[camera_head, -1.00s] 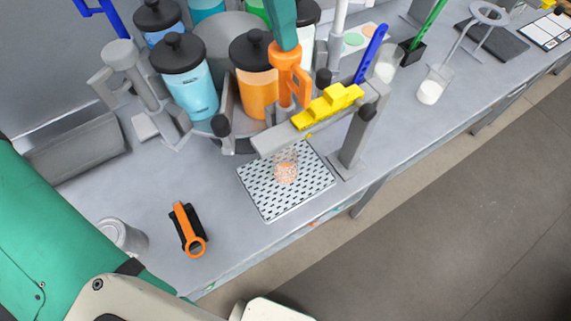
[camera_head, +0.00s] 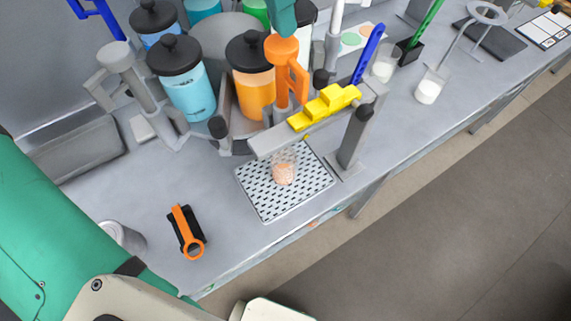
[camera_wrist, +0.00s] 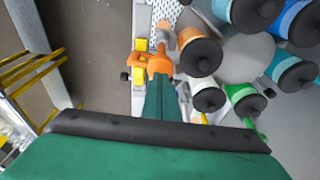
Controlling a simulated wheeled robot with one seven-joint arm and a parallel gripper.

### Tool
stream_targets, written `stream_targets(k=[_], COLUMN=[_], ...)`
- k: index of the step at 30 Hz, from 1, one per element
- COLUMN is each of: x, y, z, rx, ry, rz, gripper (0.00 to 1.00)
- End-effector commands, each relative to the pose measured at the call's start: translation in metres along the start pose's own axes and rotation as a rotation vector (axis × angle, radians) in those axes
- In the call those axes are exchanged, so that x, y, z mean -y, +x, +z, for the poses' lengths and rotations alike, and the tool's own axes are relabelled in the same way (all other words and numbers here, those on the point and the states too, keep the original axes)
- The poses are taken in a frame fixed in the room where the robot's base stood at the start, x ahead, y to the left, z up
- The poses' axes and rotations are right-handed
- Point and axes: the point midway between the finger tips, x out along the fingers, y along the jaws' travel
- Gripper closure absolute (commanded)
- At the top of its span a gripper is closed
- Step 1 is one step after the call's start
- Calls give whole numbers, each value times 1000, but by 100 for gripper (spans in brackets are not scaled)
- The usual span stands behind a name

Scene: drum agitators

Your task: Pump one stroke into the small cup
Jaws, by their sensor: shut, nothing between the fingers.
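The small clear cup (camera_head: 283,173) stands on a white perforated tray (camera_head: 262,203) at the bench's front edge. It holds pinkish-orange contents at the bottom. The orange pump (camera_head: 288,72) stands upright behind it, beside a canister of orange liquid (camera_head: 255,92). It shows in the wrist view too (camera_wrist: 150,62). My green gripper (camera_head: 281,18) comes down from the top edge, right over the pump's head. In the wrist view my gripper (camera_wrist: 161,78) is shut, with its tips at the orange head. I cannot tell whether they touch it. The pump's outlet is hard to make out.
Several black-lidded canisters, including a light-blue one (camera_head: 190,85), crowd the back left. A grey arm with yellow stepped blocks (camera_head: 325,105) spans over the tray. An orange-and-black tool (camera_head: 187,230) lies at front left.

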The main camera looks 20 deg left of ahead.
Motion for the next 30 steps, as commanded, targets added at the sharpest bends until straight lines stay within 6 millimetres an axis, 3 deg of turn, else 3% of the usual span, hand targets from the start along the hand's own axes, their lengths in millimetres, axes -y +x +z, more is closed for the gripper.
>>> stream_targets(k=[21, 30], x=[-2, -2], y=[-54, -58], z=[-14, -14], rx=[-1, 0], ry=[6, 6], rz=[1, 1], gripper=[100, 100])
